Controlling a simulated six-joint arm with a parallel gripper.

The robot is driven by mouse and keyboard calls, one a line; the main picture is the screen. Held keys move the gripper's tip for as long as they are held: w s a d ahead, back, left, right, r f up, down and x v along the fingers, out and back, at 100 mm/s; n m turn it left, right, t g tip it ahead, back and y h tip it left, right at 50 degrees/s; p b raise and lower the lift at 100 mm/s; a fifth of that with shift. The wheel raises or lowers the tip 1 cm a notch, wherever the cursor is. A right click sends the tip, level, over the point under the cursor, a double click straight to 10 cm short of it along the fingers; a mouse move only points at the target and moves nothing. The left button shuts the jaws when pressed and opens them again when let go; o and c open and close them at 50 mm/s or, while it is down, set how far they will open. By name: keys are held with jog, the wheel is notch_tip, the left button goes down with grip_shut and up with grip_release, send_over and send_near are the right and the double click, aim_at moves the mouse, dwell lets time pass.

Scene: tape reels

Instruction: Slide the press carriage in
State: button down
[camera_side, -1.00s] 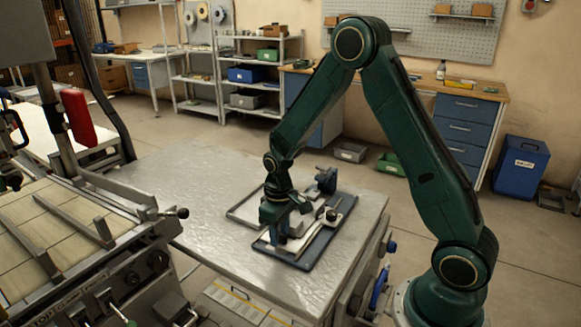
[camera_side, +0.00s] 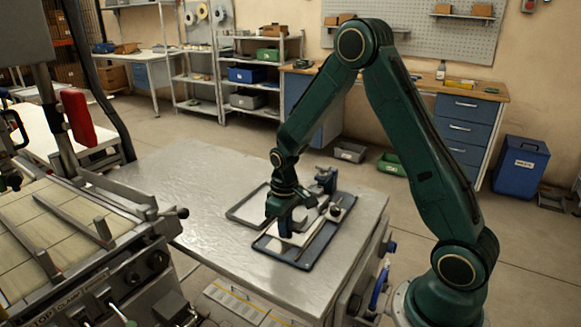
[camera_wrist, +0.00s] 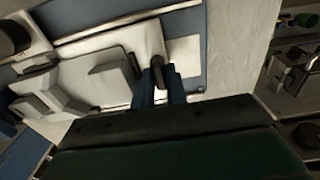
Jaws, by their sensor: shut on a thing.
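My gripper (camera_side: 285,230) is low over a dark blue base tray (camera_side: 262,243) on the metal table, pointing down. In the wrist view its blue fingers (camera_wrist: 159,90) are shut on a dark upright handle (camera_wrist: 158,70) at the edge of a pale plate, which looks like the press carriage (camera_wrist: 110,75). The pale plate lies on the blue base, beside a metal rail (camera_wrist: 125,22). A dark blue upright press part (camera_side: 327,180) stands at the far end of the tray. The hand hides much of the carriage in the side view.
A shallow grey-rimmed tray (camera_side: 238,215) lies just left of the base. The metal table (camera_side: 190,185) is bare to the left. A machine with a slatted bed (camera_side: 70,235) stands at the left. A round black knob (camera_side: 335,212) sits on the base's right side.

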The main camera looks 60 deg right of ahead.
jog(key=d, duration=0.5)
jog(key=shift+w, duration=0.1)
jog(key=c, duration=1.5)
grip_release()
jog(key=shift+o, duration=0.5)
jog(key=shift+r, duration=0.1)
notch_tip(320, 180, up, 14)
jog(key=shift+f, duration=0.2)
jog(key=shift+a, duration=0.1)
